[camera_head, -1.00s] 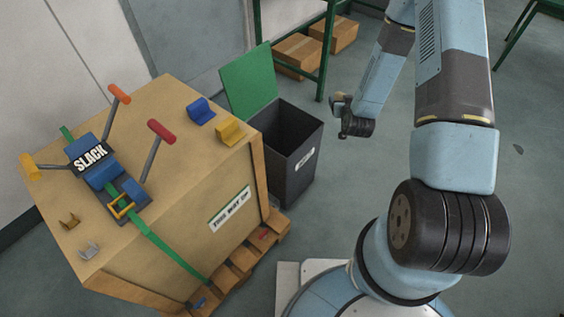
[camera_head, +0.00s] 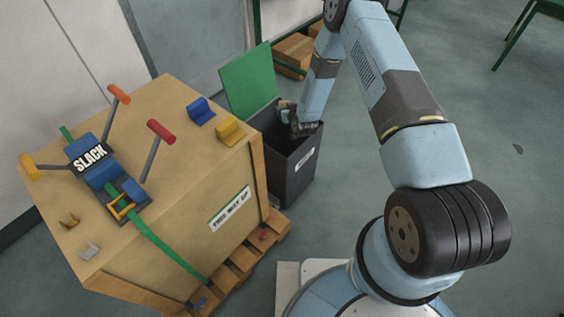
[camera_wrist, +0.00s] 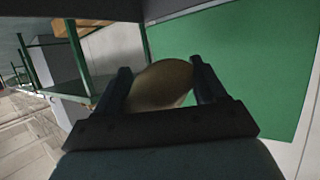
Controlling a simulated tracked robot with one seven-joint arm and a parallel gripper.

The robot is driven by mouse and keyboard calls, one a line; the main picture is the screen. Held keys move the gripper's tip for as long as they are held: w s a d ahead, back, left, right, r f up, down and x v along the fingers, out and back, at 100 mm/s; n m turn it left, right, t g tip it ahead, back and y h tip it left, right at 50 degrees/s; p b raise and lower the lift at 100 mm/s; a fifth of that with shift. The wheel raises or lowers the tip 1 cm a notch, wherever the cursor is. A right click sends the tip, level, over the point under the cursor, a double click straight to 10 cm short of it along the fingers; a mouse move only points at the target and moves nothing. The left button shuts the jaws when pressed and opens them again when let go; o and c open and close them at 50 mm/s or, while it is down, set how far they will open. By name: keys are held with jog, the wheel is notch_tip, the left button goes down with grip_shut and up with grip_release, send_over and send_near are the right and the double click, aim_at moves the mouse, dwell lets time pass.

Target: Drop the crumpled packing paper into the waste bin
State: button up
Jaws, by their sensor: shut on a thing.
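The crumpled packing paper (camera_wrist: 160,84) shows in the wrist view as a tan rounded lump between the two dark fingers of my gripper (camera_wrist: 164,86). My gripper is shut on it. In the head view my gripper (camera_head: 290,115) is over the opening of the dark grey waste bin (camera_head: 290,175), near its back left side. The paper is too small and hidden to make out in the head view. The bin's green lid (camera_head: 249,82) stands open behind it, and the lid (camera_wrist: 240,65) also fills much of the wrist view.
A large wooden crate (camera_head: 165,235) on a pallet stands left of the bin, with a strap tensioner marked SLACK (camera_head: 92,157) and blue and yellow blocks on top. A green-framed shelf with cardboard boxes (camera_head: 293,55) is behind.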

jog(key=shift+f, duration=2.05)
jog(key=o, duration=1.1)
jog(key=v, duration=1.3)
jog(key=shift+s+d, duration=0.15)
jog(key=shift+s, duration=0.25)
